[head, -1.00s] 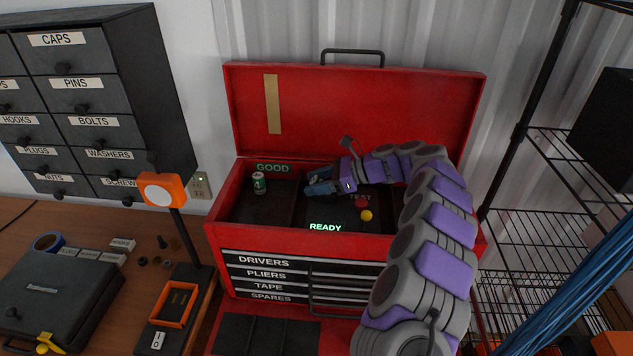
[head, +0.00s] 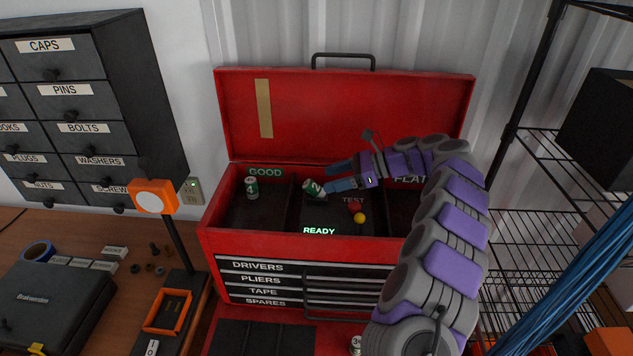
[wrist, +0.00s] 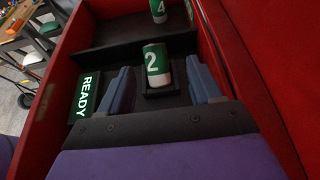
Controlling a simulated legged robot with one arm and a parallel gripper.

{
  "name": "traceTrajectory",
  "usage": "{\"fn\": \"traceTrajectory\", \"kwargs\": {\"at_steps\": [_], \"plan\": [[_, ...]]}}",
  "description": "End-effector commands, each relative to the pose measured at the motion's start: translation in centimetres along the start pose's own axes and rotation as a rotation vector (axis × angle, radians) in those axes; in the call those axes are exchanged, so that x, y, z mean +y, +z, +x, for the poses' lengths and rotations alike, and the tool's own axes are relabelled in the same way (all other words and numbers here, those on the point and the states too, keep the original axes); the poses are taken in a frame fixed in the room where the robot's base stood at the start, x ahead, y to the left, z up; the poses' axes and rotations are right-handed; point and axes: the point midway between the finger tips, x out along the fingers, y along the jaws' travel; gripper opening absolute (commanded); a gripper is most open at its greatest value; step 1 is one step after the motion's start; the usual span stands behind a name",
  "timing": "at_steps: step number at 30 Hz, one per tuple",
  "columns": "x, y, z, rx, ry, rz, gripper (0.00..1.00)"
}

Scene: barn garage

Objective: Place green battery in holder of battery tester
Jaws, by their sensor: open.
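A green and white battery marked 2 (head: 313,188) is at the tester in the toolbox's middle compartment. In the wrist view this battery (wrist: 157,64) stands in a small black holder (wrist: 162,97) with a low rim. It looks tilted to the left in the head view, nearly upright in the wrist view. My gripper (head: 333,177) is open, just right of the battery. In the wrist view its blue fingers (wrist: 158,75) lie on either side with gaps. The tester's green READY display (head: 319,230) is lit. Another green battery, marked 4 (head: 251,187), stands in the GOOD compartment, also in the wrist view (wrist: 158,10).
The red toolbox (head: 300,243) has its lid open behind my gripper. Red and yellow knobs (head: 360,217) sit by the TEST label. The FLAT compartment is partly hidden by my arm. Another battery (head: 355,345) shows low, partly hidden. A wire shelf stands right.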

Motion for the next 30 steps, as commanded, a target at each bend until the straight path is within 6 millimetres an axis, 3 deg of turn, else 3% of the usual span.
{"fn": "traceTrajectory", "kwargs": {"at_steps": [6, 12, 18, 25, 30], "plan": [[-0.1, 0.1, -5.1, 0.001, -0.004, 0.001, 0.64], [-0.1, 0.1, -8.4, 0.002, -0.002, 0.001, 0.64], [0.0, 0.0, -9.7, 0.0, 0.0, 0.002, 0.64], [0.0, 0.1, -9.9, -0.001, 0.001, -0.001, 0.64], [1.1, 2.2, -9.2, -0.005, 0.024, -0.056, 0.64]]}}
